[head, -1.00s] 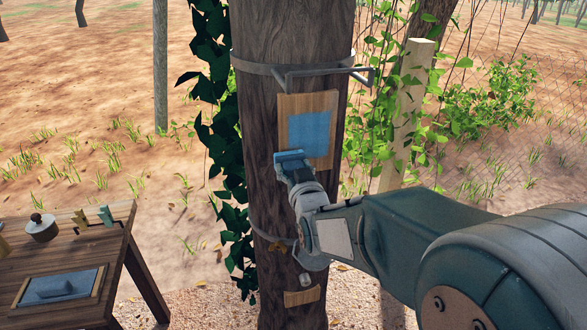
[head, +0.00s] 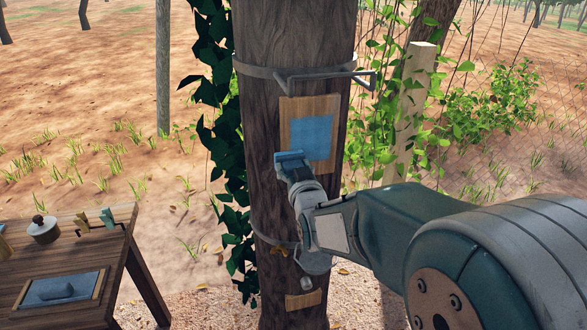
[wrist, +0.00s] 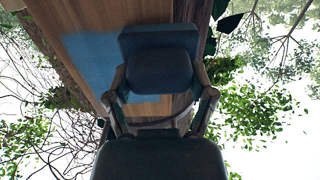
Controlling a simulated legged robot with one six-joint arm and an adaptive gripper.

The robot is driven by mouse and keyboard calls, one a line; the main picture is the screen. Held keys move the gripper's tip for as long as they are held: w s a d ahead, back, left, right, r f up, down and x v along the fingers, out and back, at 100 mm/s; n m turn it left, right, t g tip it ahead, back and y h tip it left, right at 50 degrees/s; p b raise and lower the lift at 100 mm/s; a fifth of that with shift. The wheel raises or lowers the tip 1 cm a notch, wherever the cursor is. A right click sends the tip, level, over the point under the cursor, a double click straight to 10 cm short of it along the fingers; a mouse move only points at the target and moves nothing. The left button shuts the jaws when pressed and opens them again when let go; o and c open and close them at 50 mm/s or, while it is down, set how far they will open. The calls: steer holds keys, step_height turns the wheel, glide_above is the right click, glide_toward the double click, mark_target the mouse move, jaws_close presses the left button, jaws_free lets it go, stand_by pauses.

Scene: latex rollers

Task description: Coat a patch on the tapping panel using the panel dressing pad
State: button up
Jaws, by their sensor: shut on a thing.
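The tapping panel (head: 291,109) is a light wooden board on the tree trunk with a blue square patch (head: 312,135) on its face. My gripper (head: 293,170) is at the panel's lower left corner, shut on the blue dressing pad (head: 291,156). In the wrist view the pad (wrist: 158,68) sits between the two fingers (wrist: 160,100), with the panel (wrist: 85,20) and its blue patch (wrist: 92,58) behind it to the left. I cannot tell whether the pad touches the panel.
A metal bracket (head: 323,76) juts from the trunk above the panel. Ivy (head: 228,130) hangs left of the trunk; a post (head: 411,105) with vines stands right. A wooden table (head: 120,250) at lower left holds a blue tray (head: 62,290), a lidded pot (head: 43,229) and clips (head: 107,217).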

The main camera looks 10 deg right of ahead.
steer(key=shift+d, duration=2.05)
steer(key=shift+a, duration=2)
steer(key=shift+s, duration=2.95)
steer(key=s, duration=0.3)
